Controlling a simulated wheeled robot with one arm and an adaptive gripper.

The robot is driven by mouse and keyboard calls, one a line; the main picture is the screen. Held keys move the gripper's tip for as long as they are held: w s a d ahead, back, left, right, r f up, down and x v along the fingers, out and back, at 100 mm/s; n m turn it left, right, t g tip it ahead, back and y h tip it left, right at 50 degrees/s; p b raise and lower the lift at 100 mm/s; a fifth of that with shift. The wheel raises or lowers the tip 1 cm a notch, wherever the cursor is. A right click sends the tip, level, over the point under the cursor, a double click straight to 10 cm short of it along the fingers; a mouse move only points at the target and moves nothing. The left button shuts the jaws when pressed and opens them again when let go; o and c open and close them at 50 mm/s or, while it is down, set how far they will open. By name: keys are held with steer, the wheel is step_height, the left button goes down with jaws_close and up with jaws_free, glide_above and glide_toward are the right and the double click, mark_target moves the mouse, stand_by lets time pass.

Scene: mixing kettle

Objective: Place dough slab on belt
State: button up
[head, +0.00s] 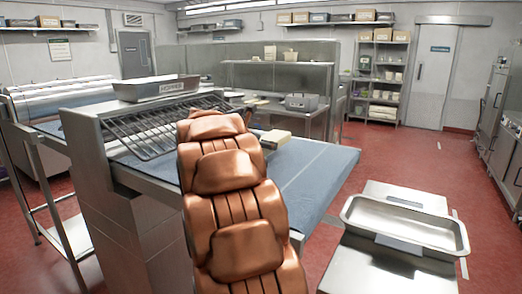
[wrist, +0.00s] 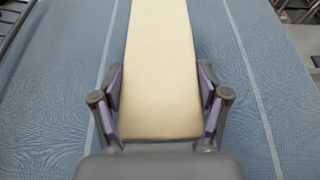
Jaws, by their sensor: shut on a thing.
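The dough slab (wrist: 160,70) is long, flat and cream-coloured. In the wrist view it runs from the top edge down between my fingers; its far end is cut off. My gripper (wrist: 160,100) has one purple-padded finger on each side of the slab, shut on it. The blue belt (wrist: 55,115) spreads below, with pale lines on both sides of the slab. In the head view the belt (head: 310,175) lies beyond my copper arm, and a small part of the slab (head: 275,136) shows past the arm. I cannot tell whether the slab touches the belt.
A steel hopper (head: 156,87) and a wire rack (head: 150,130) stand over the belt's left part. An empty metal tray (head: 405,222) sits on a steel stand at the right. The belt's right part is clear, as is the red floor (head: 400,160) beyond.

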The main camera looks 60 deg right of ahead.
steer(key=shift+w+d, duration=0.55)
steer(key=shift+d, duration=0.2)
steer(key=shift+w+d, duration=0.55)
steer(key=shift+d, duration=0.15)
steer(key=shift+f, duration=1.8)
steer(key=shift+f, duration=0.15)
steer(key=o, duration=1.6)
steer(key=shift+a, duration=0.2)
steer(key=v, duration=1.1)
steer(key=shift+a+r+b, duration=0.25)
steer(key=shift+a+b, duration=0.05)
